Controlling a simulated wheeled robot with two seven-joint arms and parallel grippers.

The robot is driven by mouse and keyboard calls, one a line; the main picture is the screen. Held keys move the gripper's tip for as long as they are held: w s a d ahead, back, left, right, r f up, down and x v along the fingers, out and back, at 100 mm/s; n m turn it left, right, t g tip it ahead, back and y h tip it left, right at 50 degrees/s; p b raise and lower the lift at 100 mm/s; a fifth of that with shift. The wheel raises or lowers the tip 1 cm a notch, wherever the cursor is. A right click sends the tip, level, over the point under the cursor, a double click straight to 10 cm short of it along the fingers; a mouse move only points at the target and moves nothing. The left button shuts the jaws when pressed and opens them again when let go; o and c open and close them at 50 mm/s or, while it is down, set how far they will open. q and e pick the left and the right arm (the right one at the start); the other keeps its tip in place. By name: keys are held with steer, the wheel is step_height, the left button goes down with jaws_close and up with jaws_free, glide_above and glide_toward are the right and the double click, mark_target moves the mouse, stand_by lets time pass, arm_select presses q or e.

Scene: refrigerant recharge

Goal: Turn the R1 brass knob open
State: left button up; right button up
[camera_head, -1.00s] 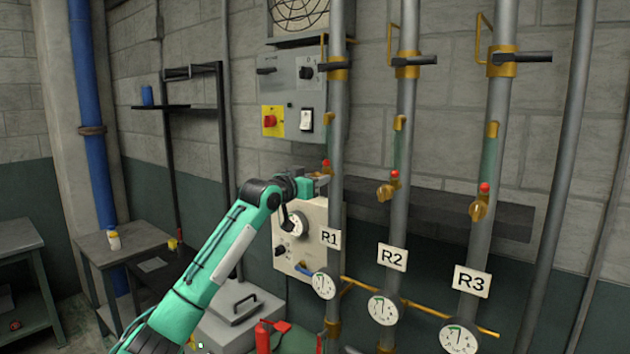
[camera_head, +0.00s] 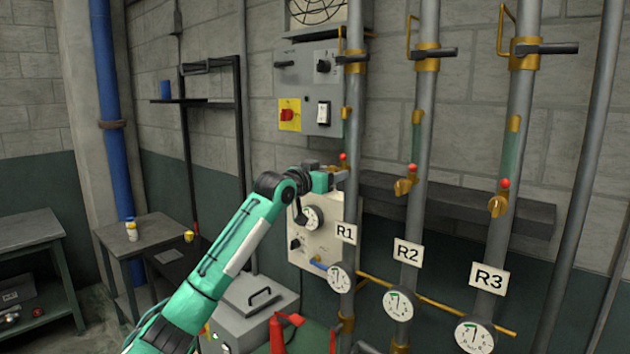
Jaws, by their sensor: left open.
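The R1 pipe (camera_head: 352,120) is the leftmost of three grey pipes, marked by the R1 label (camera_head: 346,233). A red tip (camera_head: 343,156) shows on it just above my left gripper. The R1 brass knob is hidden behind the gripper or too small to make out. My left gripper (camera_head: 341,174) is open and reaches to the R1 pipe just below the red tip. I cannot tell whether it touches the knob or stands around it. My right gripper is out of view.
The R2 brass knob (camera_head: 405,187) and R3 brass knob (camera_head: 497,206) are on the pipes to the right. The R1 gauge (camera_head: 340,278) is below. A control box (camera_head: 309,90) hangs above my left arm. A dark ledge (camera_head: 450,205) runs behind the pipes.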

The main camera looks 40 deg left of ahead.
arm_select(q)
steer(key=s+a+b, duration=0.1)
steer(key=s+b, duration=0.5)
steer(key=s, duration=0.7)
